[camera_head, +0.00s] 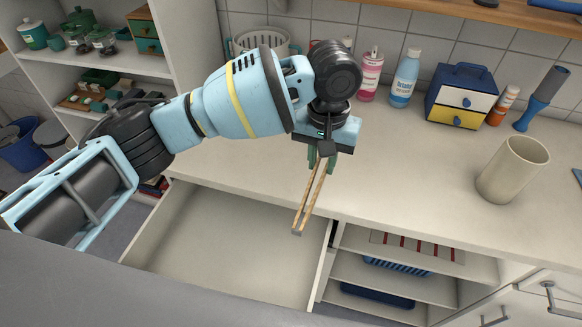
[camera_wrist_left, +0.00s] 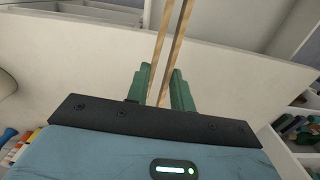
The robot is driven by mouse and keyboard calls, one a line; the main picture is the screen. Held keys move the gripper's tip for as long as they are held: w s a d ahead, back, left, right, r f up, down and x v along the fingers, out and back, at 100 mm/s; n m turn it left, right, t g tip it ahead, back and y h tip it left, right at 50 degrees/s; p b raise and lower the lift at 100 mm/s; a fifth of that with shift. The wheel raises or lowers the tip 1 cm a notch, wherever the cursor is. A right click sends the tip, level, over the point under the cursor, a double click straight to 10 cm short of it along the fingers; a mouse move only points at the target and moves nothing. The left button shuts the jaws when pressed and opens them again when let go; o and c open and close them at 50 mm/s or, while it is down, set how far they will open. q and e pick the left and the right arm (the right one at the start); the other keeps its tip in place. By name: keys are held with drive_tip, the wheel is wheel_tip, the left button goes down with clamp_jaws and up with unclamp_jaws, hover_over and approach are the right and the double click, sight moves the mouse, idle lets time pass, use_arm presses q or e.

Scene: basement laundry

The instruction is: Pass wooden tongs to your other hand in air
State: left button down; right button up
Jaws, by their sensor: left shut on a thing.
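The wooden tongs (camera_head: 311,199) are two long, thin, light-brown arms that meet at a grey end pointing down in the head view. My left gripper (camera_head: 320,160) is shut on the tongs near their upper end and holds them in the air above the counter's front edge and the open drawer. In the left wrist view the green fingers (camera_wrist_left: 164,92) stand on either side of the two tong arms (camera_wrist_left: 168,50). The part of the tongs between the fingers is partly hidden. My right gripper is in neither view.
An open, empty drawer (camera_head: 220,240) is below the tongs. The counter (camera_head: 410,165) is clear around its middle. A beige cup (camera_head: 512,170) stands at the right. Bottles (camera_head: 405,80) and a blue drawer box (camera_head: 461,95) line the back. Open shelves (camera_head: 400,285) lie below the counter.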

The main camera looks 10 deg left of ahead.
use_arm(q)
drive_tip(key=w+d+r, duration=0.1)
drive_tip(key=w+d, duration=0.4)
drive_tip(key=d, duration=0.4)
drive_tip(key=shift+r+m, duration=0.3)
drive_tip(key=shift+r, duration=0.05)
